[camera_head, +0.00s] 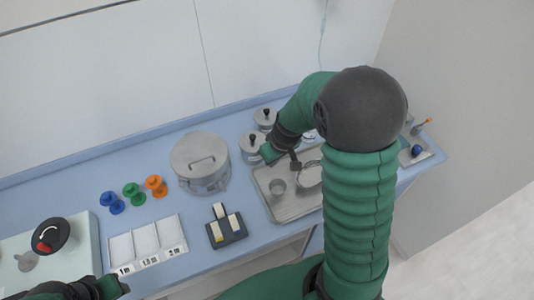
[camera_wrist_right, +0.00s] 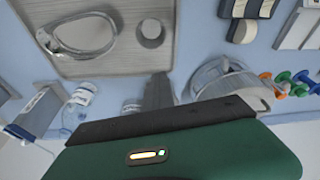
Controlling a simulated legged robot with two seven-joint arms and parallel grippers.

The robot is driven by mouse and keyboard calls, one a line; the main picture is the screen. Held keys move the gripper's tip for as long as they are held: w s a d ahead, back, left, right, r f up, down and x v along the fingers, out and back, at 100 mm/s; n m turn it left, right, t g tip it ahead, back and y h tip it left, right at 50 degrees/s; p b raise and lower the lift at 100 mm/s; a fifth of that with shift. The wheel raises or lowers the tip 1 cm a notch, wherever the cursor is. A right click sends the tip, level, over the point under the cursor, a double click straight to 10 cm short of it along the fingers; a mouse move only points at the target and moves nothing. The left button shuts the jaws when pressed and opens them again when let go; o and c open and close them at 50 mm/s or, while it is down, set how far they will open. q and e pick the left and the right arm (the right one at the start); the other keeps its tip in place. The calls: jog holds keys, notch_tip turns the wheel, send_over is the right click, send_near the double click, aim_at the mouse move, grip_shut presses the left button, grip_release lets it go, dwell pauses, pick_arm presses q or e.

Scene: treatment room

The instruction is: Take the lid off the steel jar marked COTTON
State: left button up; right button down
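Two small steel jars with black knobs on their lids stand near the wall in the head view: a rear jar (camera_head: 265,119) and a front jar (camera_head: 250,146). Both lids are on. I cannot read COTTON on either. My right gripper (camera_head: 295,163) is just right of the front jar, over the tray's back edge, apart from the knob. In the right wrist view its fingers (camera_wrist_right: 160,92) are together with nothing seen between them. My left gripper (camera_head: 118,287) is partly in view at the lower left; its fingers are unclear.
A steel tray (camera_head: 272,212) with a cup and a kidney dish lies in front of my right gripper. A large lidded steel drum (camera_head: 201,178) stands left of the jars.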

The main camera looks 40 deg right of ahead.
jog(key=c, duration=2.1)
grip_release()
jog(key=shift+d, duration=0.25)
jog(key=shift+c, duration=0.2)
jog(key=shift+o, duration=1.2)
jog(key=shift+s, duration=0.1)
jog(key=o, duration=1.2)
jog(key=shift+a, duration=0.2)
jog(key=shift+o, duration=1.2)
jog(key=shift+d, duration=0.1)
jog(key=shift+r, duration=0.1)
